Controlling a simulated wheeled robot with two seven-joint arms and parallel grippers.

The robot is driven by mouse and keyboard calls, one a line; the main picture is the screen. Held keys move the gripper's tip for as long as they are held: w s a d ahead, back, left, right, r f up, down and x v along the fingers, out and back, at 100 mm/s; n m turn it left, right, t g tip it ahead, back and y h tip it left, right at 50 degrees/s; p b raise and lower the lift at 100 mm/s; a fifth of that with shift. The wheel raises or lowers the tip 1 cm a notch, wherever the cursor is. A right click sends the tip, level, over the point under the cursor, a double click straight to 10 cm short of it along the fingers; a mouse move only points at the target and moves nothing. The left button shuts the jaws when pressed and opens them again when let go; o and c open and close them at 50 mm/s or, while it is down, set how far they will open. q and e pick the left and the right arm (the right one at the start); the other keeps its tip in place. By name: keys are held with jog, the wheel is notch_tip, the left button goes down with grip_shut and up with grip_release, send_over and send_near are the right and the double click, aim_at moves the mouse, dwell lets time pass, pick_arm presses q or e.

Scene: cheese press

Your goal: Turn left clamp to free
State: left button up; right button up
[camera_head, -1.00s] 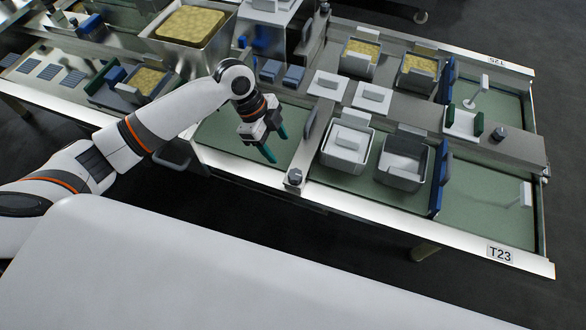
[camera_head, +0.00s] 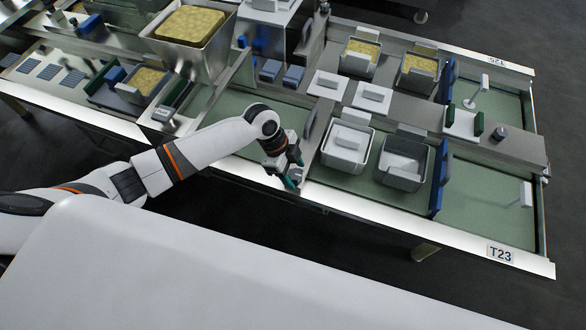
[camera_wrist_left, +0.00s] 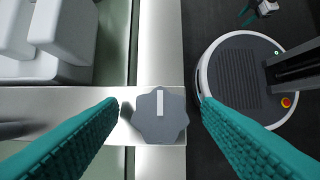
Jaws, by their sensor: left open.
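The left clamp is a dark grey faceted knob (camera_wrist_left: 160,116) with a white line on its top. In the left wrist view the line points toward the top of the picture. The knob sits on a metal rail at the table's near edge. My left gripper (camera_head: 295,172) is open above the knob. Its two teal fingers stand on either side of the knob in the left wrist view, with a gap on each side. In the head view the gripper mostly hides the knob. A gripper with teal fingers, likely my right one (camera_wrist_left: 250,12), shows small at the top of the left wrist view.
Two grey-white moulds, one (camera_head: 347,147) and another (camera_head: 403,161), stand on the green table right of the gripper. A blue upright plate (camera_head: 438,177) is beyond them. Another dark knob (camera_head: 499,133) sits farther right. The green surface at the right is largely clear.

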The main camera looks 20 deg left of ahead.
pick_arm(q)
jog(key=shift+c, duration=0.2)
jog(key=c, duration=1)
jog(key=shift+o, duration=0.2)
jog(key=shift+r+n+t+p, duration=0.3)
jog(key=shift+n+p, duration=0.5)
jog(key=shift+p, duration=0.35)
jog(key=n+t+p, duration=0.1)
jog(key=n+p, duration=0.2)
jog(key=n+t+y+p, duration=0.1)
jog(key=n+p, duration=0.2)
jog(key=p, duration=0.1)
jog(key=n+t+p, duration=0.1)
jog(key=n+p, duration=0.2)
jog(key=shift+s+d+n+y+p, duration=0.25)
jog(key=shift+s+n+y+p, duration=0.05)
jog(key=shift+y+p, duration=0.1)
jog(key=n+y+p, duration=0.1)
jog(key=n+p, duration=0.1)
jog(key=n, duration=0.1)
jog(key=shift+f+n+t, duration=0.1)
jog(key=shift+n+t, duration=0.2)
jog(key=shift+t, duration=0.1)
jog(key=shift+d+f+n+y+p, duration=0.15)
jog(key=shift+n+y+p, duration=0.65)
jog(key=shift+n, duration=0.8)
